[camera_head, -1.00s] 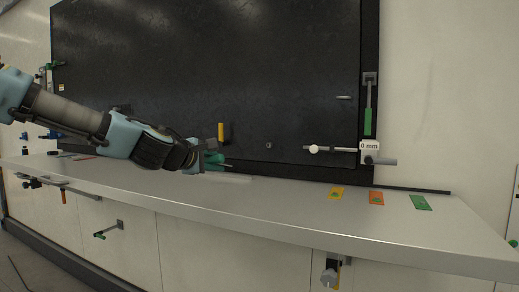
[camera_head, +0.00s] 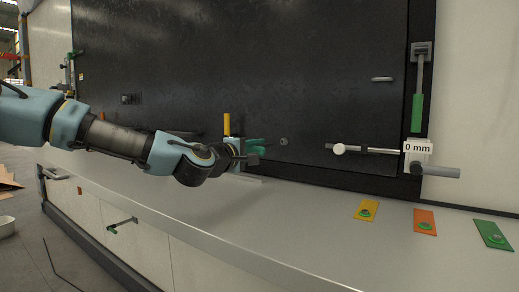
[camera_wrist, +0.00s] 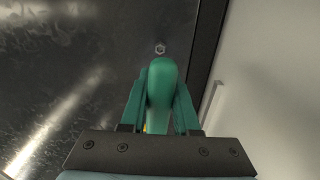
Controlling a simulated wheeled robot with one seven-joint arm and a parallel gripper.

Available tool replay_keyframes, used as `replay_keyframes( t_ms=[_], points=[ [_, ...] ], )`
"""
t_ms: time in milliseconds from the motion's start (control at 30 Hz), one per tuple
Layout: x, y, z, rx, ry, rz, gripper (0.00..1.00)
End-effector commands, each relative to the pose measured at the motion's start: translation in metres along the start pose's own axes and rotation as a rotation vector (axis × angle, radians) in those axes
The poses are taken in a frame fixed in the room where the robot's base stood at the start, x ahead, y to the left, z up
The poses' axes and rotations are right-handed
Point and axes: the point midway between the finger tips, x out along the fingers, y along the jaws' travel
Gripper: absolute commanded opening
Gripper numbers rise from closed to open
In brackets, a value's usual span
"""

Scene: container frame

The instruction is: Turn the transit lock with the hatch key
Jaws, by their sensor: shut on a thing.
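My gripper (camera_head: 246,156) is shut on a green-handled tool, which I take to be the hatch key (camera_head: 257,145). In the wrist view the rounded green handle (camera_wrist: 163,78) sits between the two fingers and hides what lies behind it. A small hex fitting, likely the transit lock (camera_head: 284,141), is on the dark panel just right of the key. The wrist view shows this hex fitting (camera_wrist: 160,48) just beyond the handle's end. The key and the fitting look apart; the key's working end is not clearly visible.
The dark panel (camera_head: 320,90) stands behind a pale ledge (camera_head: 310,215). A yellow handle (camera_head: 227,123) is close beside my gripper. A rod with a white knob (camera_head: 339,149) and a green-handled lever (camera_head: 416,112) are farther right. Yellow, orange and green tags lie on the ledge.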

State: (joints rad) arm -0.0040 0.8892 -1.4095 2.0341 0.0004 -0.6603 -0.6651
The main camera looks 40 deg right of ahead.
Motion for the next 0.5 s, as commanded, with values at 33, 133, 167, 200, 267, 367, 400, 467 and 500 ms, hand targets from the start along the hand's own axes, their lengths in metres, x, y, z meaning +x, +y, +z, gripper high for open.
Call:
replay_keyframes(
  t_ms=[33,133,167,200,267,367,400,467,500],
  points=[
    [0.0001,0.0007,0.001,0.102,0.0,0.001,0.0],
    [0.0001,-0.0007,0.0008,0.32,0.0,0.001,0.0],
    [0.0001,-0.0017,0.0005,0.387,0.0,0.001,0.0],
    [0.0002,-0.0023,0.0006,0.477,0.0,0.001,0.0],
    [0.0003,-0.0032,0.0006,0.613,0.0,0.001,0.0],
    [0.0003,-0.0045,0.0004,0.847,0.001,0.003,0.0],
    [0.0003,-0.0054,0.0003,0.941,0.001,0.003,0.0],
    [0.0001,-0.0062,-0.0001,1.08,0.002,0.003,0.0],
    [0.0001,-0.0068,-0.0003,1.166,0.001,0.002,0.0]
  ],
)
